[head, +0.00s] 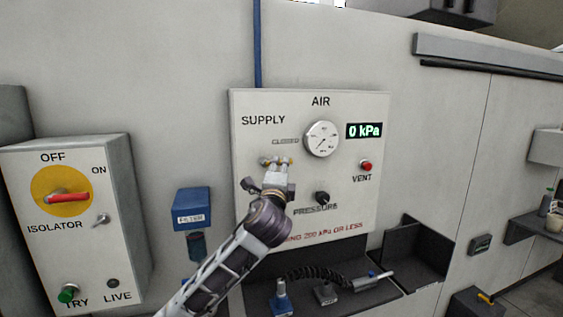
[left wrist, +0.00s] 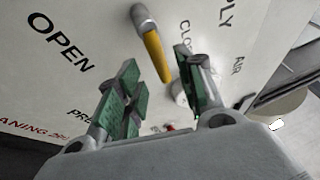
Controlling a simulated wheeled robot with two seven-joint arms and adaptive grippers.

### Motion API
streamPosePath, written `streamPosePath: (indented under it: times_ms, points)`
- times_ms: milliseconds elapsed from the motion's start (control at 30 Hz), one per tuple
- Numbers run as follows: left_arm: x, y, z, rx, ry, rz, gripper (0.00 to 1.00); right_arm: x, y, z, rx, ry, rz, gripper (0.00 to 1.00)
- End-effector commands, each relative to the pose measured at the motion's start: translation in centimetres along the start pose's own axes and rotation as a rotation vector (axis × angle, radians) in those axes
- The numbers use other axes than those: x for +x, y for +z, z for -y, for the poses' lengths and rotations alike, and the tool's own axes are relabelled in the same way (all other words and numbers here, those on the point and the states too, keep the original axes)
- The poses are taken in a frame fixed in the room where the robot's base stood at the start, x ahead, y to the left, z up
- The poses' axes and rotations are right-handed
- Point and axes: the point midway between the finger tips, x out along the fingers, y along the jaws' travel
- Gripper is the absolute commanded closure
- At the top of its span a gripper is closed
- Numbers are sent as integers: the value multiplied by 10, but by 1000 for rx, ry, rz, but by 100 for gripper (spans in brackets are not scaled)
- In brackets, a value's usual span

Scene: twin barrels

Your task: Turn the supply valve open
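The supply valve's yellow lever (left wrist: 154,52) shows in the left wrist view, on a grey metal stem, with the OPEN label to its left and the CLOSED label to its right. My left gripper (left wrist: 160,92) is open, its green-padded fingers apart, with the lever's free end near the gap between them. I see no firm contact. In the head view my left gripper (head: 277,165) is in front of the white air panel (head: 348,215), below the CLOSED label, and hides most of the valve. My right gripper is not in view.
The panel carries a round gauge (head: 321,138), a display (head: 364,130) reading 0 kPa, a red vent button (head: 366,166) and a black pressure knob (head: 322,198). An isolator box (head: 75,215) with a red handle stands left. A blue filter box (head: 192,208) is between them.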

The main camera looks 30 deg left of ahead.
Motion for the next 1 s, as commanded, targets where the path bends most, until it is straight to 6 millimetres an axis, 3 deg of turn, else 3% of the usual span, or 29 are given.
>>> streamPosePath:
  times_ms: [500,933,1000]
  points:
    - [48,0,1,0,0,1,63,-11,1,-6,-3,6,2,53]
    - [52,0,0,0,-1,0,63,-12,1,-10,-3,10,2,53]
    - [52,0,0,0,-1,0,71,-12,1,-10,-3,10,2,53]
